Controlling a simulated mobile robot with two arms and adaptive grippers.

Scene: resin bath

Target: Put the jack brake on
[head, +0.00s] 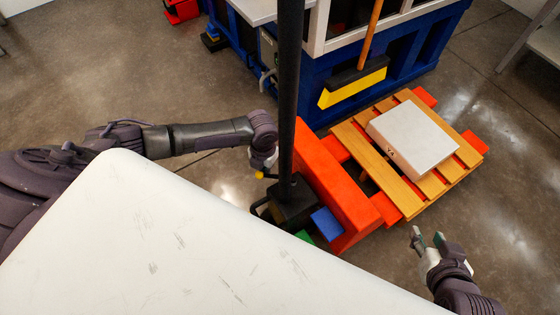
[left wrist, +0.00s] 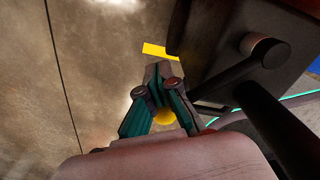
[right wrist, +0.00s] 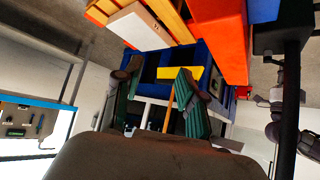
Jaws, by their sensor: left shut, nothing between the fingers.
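The orange pallet jack (head: 345,195) has a black upright handle (head: 288,90) on a black base block (head: 294,203) with blue and green patches. A small yellow tip (head: 259,175) shows beside the base. My left gripper (head: 264,164) is shut and empty just left of the handle, close to this tip. In the left wrist view, a yellow round knob (left wrist: 163,116) shows between the finger linkages, and the black base (left wrist: 230,35) with a lever lies right of the fingers. I cannot tell whether they touch. My right gripper (head: 428,240) is open and empty, right of the jack.
A wooden pallet (head: 350,150) carrying a white box (head: 412,140) lies over the jack's forks. A blue machine (head: 310,90) stands behind, with a yellow-edged broom (head: 352,85) before it. A large white panel (head: 150,240) fills the front left. Bare floor lies right of the pallet.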

